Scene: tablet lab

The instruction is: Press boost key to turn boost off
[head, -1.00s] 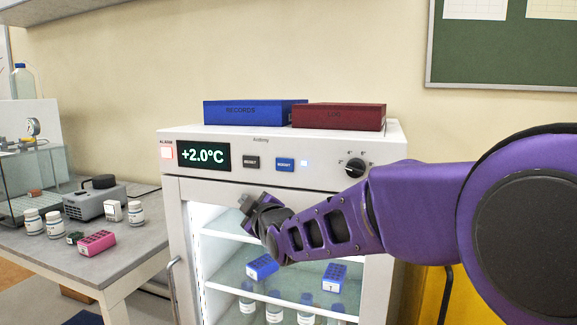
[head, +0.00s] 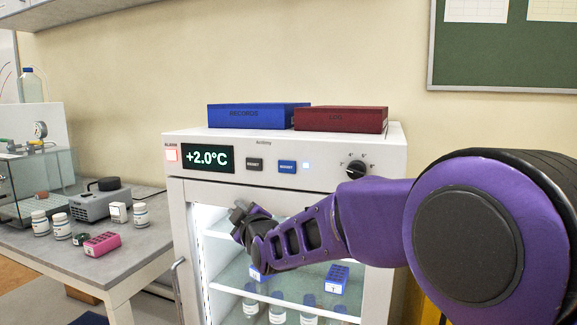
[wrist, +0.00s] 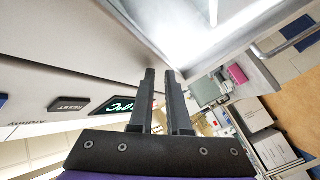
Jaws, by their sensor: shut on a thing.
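The blue boost key (head: 287,167) is on the white refrigerator's front panel, right of the dark reset key (head: 254,164). A small pale-blue light (head: 306,166) glows beside it. In the wrist view, the reset key (wrist: 68,105) shows at left, with a blue key (wrist: 3,100) at the edge. My gripper (head: 239,211) is below the panel, in front of the refrigerator's upper door area, apart from the keys. Its two dark fingers (wrist: 163,75) are close together. I can make out nothing between them.
A dial (head: 356,169) is at right. Blue (head: 258,117) and red (head: 341,119) boxes lie on top. The left bench (head: 70,258) holds bottles, a pink rack and equipment.

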